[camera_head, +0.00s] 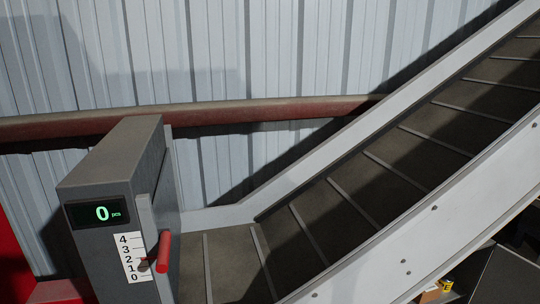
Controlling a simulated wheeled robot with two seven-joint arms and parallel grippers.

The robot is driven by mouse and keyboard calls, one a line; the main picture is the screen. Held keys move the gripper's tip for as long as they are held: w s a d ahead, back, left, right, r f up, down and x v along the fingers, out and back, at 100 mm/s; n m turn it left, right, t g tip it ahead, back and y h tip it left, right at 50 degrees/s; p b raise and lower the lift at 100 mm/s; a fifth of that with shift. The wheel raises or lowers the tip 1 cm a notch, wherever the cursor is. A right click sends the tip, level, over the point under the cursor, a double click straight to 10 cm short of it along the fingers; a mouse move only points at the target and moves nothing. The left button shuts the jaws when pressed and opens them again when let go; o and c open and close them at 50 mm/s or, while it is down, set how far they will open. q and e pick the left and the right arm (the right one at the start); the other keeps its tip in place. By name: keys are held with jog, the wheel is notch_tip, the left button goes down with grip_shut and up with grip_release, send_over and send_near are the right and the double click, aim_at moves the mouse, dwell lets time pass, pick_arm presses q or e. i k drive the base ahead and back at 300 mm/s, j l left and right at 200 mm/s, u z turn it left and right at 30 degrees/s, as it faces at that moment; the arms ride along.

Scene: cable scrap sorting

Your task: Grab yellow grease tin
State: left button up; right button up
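A small yellow object (445,285) shows at the bottom right, below the conveyor's lower side wall. It is partly hidden and too small for me to tell whether it is the yellow grease tin. A paler tan or yellowish thing (428,294) sits just left of it, cut off by the conveyor wall. No other yellow tin is visible. Neither of my grippers is in view.
An inclined conveyor (340,210) with cross cleats rises to the upper right. A grey box (120,200) has a display reading 0 pcs, a 0–4 scale and a red lever (163,252). A red-brown rail (250,111) crosses the corrugated wall. A dark grey panel (505,278) stands bottom right.

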aim_at(448, 279)
jog(key=z, duration=1.3)
jog(key=u, duration=0.5)
jog(key=i+l+u, duration=0.2)
jog(key=l+u, duration=0.15)
jog(key=i+l+u, duration=0.15)
jog(key=l+u, duration=0.15)
jog(key=i+l+u, duration=0.15)
jog(key=l+u, duration=0.2)
jog(key=l, duration=0.1)
